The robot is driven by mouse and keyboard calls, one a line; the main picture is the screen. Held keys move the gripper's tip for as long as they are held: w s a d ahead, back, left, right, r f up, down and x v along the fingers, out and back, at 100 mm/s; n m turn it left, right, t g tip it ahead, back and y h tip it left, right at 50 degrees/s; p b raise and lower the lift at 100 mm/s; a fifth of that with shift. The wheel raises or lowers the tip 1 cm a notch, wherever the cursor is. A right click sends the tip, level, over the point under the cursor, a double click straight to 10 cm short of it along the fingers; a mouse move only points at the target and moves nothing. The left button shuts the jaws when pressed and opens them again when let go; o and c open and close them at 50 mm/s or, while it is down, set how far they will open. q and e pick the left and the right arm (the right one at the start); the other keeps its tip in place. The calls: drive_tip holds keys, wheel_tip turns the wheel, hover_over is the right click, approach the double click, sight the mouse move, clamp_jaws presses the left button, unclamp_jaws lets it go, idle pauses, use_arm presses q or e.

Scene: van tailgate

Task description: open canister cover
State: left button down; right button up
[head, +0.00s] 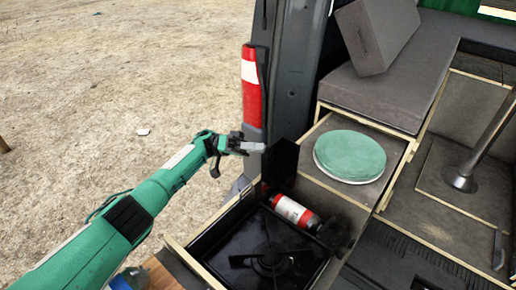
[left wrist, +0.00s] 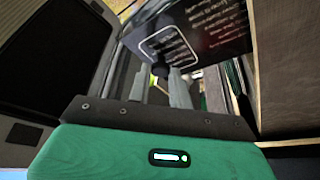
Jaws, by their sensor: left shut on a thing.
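The canister cover (head: 281,165) is a black panel standing upright over the back of the stove box. Its printed face fills the top of the left wrist view (left wrist: 210,25). My left gripper (head: 259,147) reaches the cover's upper left edge and is shut on it. Its grey fingers (left wrist: 160,88) also show in the left wrist view, where the exact contact is hard to make out. A red and white gas canister (head: 292,211) lies in the box in front of the cover. My right gripper is not in view.
A black stove (head: 245,262) sits in the box below the canister. A round green lid (head: 350,156) lies on the counter right of the cover. The van's pillar and red tail light (head: 251,95) stand close behind my left gripper. Open ground lies left.

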use_arm(q)
drive_tip(key=shift+s+f, duration=0.1)
drive_tip(key=shift+f, duration=0.15)
drive_tip(key=c, duration=1.5)
unclamp_jaws()
drive_tip(key=shift+o, duration=1.2)
drive_tip(key=shift+r, duration=0.2)
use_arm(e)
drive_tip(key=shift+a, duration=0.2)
use_arm(q)
drive_tip(key=b+v, duration=0.8)
drive_tip(key=v, duration=0.4)
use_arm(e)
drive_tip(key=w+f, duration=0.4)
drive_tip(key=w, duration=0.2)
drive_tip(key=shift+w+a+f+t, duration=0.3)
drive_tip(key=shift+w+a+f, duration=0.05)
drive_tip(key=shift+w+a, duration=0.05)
